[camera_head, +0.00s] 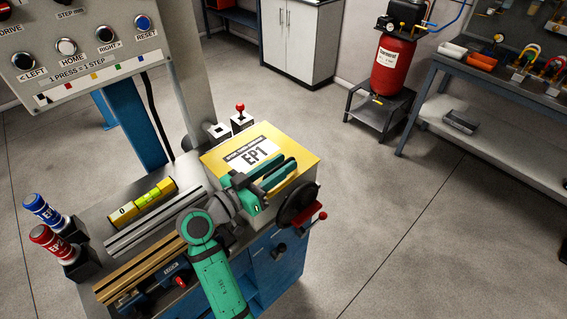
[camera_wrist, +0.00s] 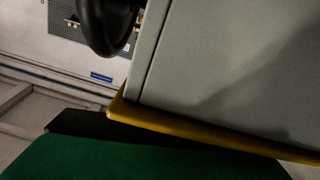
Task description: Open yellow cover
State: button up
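My gripper (camera_head: 286,173) has teal fingers and is at the cover's front edge in the head view, with a gap between the fingers. In the wrist view the cover's yellow edge (camera_wrist: 190,126) runs along the grey box wall (camera_wrist: 225,65). One green finger with a dark pad is close to that edge. I cannot tell whether it touches. The other finger is not visible there.
A black handwheel (camera_head: 297,204) with a red handle sticks out right of the box. A yellow level (camera_head: 144,203) and metal rails lie left. Blue (camera_head: 43,210) and red (camera_head: 48,238) cylinders stand at far left. A button panel (camera_head: 85,50) overhangs behind.

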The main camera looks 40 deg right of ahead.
jog(key=shift+d, duration=0.65)
jog(key=shift+w, duration=0.1)
jog(key=shift+a, duration=0.1)
grip_shut()
